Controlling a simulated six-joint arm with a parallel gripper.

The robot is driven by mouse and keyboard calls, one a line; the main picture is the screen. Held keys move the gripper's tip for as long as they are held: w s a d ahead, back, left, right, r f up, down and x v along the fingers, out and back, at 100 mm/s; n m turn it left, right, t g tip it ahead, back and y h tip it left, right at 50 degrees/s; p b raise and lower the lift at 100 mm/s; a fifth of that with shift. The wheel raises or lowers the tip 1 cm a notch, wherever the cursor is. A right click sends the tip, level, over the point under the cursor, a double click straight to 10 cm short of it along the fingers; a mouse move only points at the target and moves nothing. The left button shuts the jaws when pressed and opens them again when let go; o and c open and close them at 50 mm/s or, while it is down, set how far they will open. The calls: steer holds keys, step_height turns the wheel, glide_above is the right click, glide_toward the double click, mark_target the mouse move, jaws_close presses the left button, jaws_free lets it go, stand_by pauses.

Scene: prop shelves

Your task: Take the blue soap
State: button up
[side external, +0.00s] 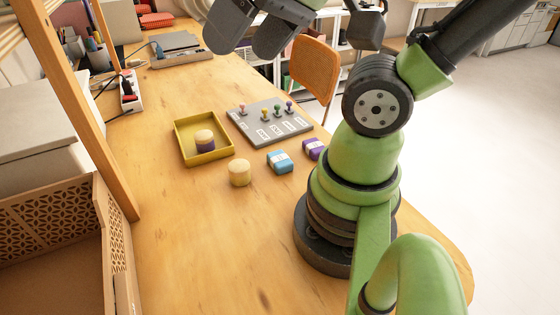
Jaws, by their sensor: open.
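The blue soap (280,162), a small block with a pale band on it, lies on the wooden table in the side external view, left of my arm's base. My gripper (245,46) is at the top of the view, high up, with its two dark grey fingers spread apart and nothing between them. It is clear of the blue soap. The upper part of the gripper is cut off by the picture's edge.
A purple block (313,148) lies right of the blue soap, close to my arm. A yellow cylinder (240,172) stands to the left. A yellow tray (184,150) holds a two-coloured cylinder (205,141). A grey board (247,120) with coloured pegs lies behind. The front table is clear.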

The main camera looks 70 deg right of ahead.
steer(key=w+d+f+m+g+h, duration=0.2)
steer(key=w+d+f, duration=0.3)
steer(key=d, duration=0.1)
steer(key=m+g, duration=0.3)
steer(key=g, duration=0.2)
glide_above(280, 158)
step_height(280, 158, down, 16)
steer(key=shift+f, duration=4.75)
steer(key=c, duration=1)
